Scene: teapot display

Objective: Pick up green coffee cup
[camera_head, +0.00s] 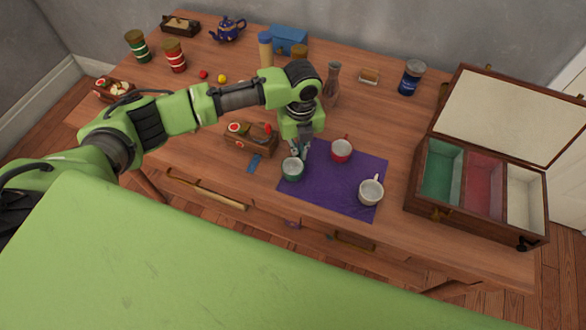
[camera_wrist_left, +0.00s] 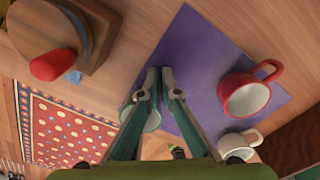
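The green coffee cup (camera_head: 292,170) is at the lower left corner of the purple mat, its pale inside facing up. My left gripper (camera_head: 300,150) reaches down at the cup's upper right side. In the left wrist view, the fingertips (camera_wrist_left: 160,75) are close together with a narrow gap, and part of the green cup (camera_wrist_left: 153,121) shows behind and between the fingers. The fingers appear shut on its handle, which is mostly hidden. Whether the cup touches the mat cannot be told. My right gripper is not in view.
A red cup (camera_head: 341,150) and a white cup (camera_head: 371,192) stand on the purple mat (camera_head: 325,190). A wooden box (camera_head: 245,142) is left of the gripper. An open case (camera_head: 440,205) with green, red and white compartments stands right. A glass vase (camera_head: 332,85) is behind.

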